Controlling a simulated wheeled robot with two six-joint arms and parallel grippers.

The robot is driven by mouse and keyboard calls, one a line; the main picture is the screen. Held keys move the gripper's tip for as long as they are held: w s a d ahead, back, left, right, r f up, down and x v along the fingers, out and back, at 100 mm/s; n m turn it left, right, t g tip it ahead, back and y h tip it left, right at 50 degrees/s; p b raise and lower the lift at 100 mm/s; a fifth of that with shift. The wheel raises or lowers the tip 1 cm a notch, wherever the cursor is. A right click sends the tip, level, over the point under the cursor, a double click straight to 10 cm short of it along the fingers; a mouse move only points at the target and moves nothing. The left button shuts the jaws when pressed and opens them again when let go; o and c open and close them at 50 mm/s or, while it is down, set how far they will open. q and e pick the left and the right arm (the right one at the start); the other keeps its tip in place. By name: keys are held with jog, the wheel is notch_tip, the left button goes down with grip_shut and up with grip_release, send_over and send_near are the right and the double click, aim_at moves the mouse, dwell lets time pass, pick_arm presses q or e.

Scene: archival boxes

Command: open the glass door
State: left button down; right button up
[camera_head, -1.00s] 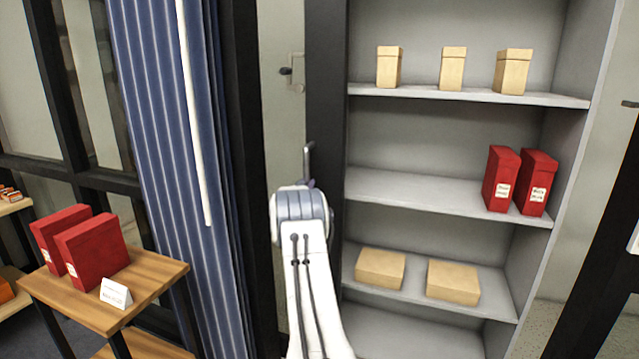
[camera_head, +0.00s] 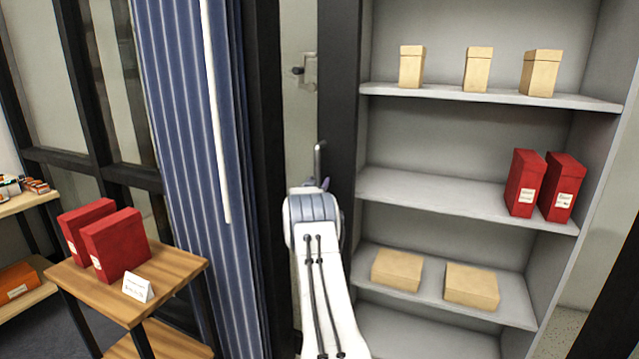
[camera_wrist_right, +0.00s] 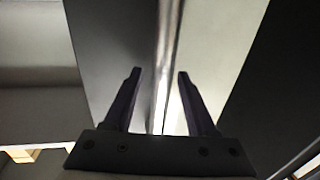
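The glass door shows as a narrow pale pane (camera_head: 298,120) between dark uprights, left of the shelf unit. A thin upright metal handle (camera_head: 318,160) stands just above my right gripper (camera_head: 322,186), whose fingers are mostly hidden behind my own wrist in the head view. In the right wrist view, the two dark fingers of my right gripper (camera_wrist_right: 159,74) are apart. The shiny handle bar (camera_wrist_right: 166,45) runs lengthwise between them, with gaps visible on both sides. Whether the fingertips reach around it is hard to tell. My left gripper is out of view.
A grey shelf unit (camera_head: 450,188) with tan boxes and red boxes stands right of the door. A pleated blue curtain (camera_head: 185,150) hangs to the left. A wooden stand (camera_head: 180,268) holds red boxes (camera_head: 115,245) and a white card (camera_head: 138,287) at front left.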

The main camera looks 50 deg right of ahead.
jog(key=shift+s+a+f, duration=0.1)
jog(key=shift+s+a, duration=0.05)
jog(key=shift+a, duration=0.05)
jog(key=b+v, duration=0.2)
jog(key=v, duration=0.8)
jog(key=shift+a, duration=0.1)
dwell(0.4)
